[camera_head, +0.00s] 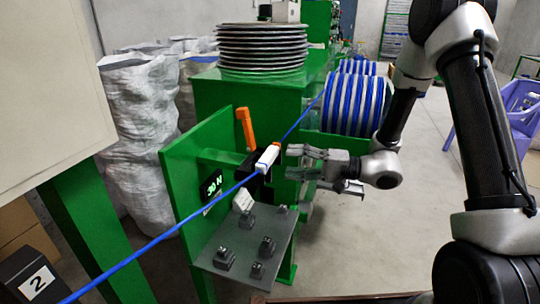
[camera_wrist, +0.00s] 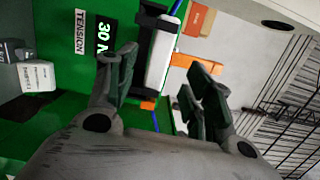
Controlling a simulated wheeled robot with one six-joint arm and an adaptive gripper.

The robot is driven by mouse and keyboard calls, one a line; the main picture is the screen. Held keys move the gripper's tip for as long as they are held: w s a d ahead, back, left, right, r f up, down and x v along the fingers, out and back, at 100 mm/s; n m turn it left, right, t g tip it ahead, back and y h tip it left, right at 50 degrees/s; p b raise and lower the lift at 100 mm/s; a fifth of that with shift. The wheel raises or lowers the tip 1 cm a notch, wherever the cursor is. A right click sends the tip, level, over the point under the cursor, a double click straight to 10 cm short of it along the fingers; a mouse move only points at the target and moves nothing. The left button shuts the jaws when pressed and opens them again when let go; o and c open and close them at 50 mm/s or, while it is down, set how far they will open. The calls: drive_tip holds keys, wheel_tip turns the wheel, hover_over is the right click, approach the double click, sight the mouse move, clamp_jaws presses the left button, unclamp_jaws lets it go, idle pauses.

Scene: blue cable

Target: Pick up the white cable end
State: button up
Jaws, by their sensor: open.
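The white cable end (camera_head: 267,158) is a short white block with a small orange part, in line with the blue cable (camera_head: 150,243), at the black holder on the green machine. In the wrist view the white cable end (camera_wrist: 161,55) shows beyond my fingers, upper middle, beside the black holder (camera_wrist: 143,50). My gripper (camera_head: 312,163) is open and empty, just right of the white cable end in the head view, apart from it. In the wrist view my gripper (camera_wrist: 158,85) has its fingers spread, with the white piece seen between them.
A grey plate (camera_head: 245,240) with several dark blocks sits below. A blue-and-white spool (camera_head: 352,102) stands behind my gripper.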

sight(273, 159)
drive_tip(key=shift+n, duration=0.3)
drive_tip(key=x, duration=0.8)
drive_tip(key=shift+w+d, duration=0.1)
drive_tip(key=shift+w, duration=0.05)
drive_tip(key=shift+c, duration=0.4)
drive_tip(key=c, duration=1)
